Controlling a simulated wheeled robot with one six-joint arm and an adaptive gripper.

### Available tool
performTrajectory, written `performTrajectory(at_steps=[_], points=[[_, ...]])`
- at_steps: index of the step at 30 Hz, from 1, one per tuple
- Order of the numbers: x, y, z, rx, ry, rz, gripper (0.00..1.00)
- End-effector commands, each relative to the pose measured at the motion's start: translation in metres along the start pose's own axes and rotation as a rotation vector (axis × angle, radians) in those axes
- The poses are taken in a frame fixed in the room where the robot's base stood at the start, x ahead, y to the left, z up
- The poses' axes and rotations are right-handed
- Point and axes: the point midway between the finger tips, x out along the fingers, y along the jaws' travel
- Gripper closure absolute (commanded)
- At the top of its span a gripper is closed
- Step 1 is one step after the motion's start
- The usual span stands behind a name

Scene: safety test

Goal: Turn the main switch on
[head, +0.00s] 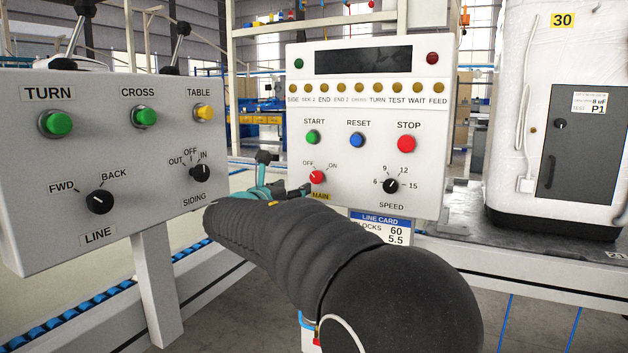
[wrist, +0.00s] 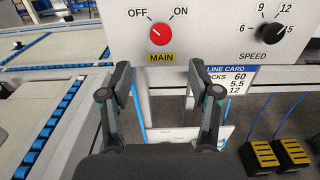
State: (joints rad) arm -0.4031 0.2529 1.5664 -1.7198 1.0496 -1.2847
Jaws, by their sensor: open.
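The main switch is a red round knob (head: 317,177) on the white control panel, between the marks OFF and ON, above a yellow MAIN label (head: 320,196). In the wrist view the red knob (wrist: 160,34) shows its white pointer mark toward OFF at the upper left. My gripper (wrist: 158,75) is open and empty, its two fingers apart at the left and right below the knob. It does not touch the knob. In the head view my gripper (head: 290,191) is just left of and below the knob, partly hidden by my arm.
The same panel has a green START button (head: 313,137), blue RESET (head: 357,140), red STOP (head: 406,144) and a black SPEED knob (head: 390,186). A second grey panel (head: 130,240) stands at left. A line card (head: 385,228) hangs below. Foot pedals (wrist: 275,155) lie lower right.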

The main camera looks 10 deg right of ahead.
Motion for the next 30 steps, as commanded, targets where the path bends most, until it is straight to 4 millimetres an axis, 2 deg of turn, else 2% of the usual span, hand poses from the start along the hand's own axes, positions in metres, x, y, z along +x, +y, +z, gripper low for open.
performTrajectory(at_steps=[12,18,24,30], points=[[0.078,-0.001,-0.001,0.002,0.002,-0.003,0.38],[0.107,-0.002,-0.001,0.003,0.002,-0.003,0.38],[0.119,-0.001,-0.001,0.003,0.003,-0.001,0.38],[0.121,-0.001,-0.001,0.003,0.003,-0.001,0.38]])
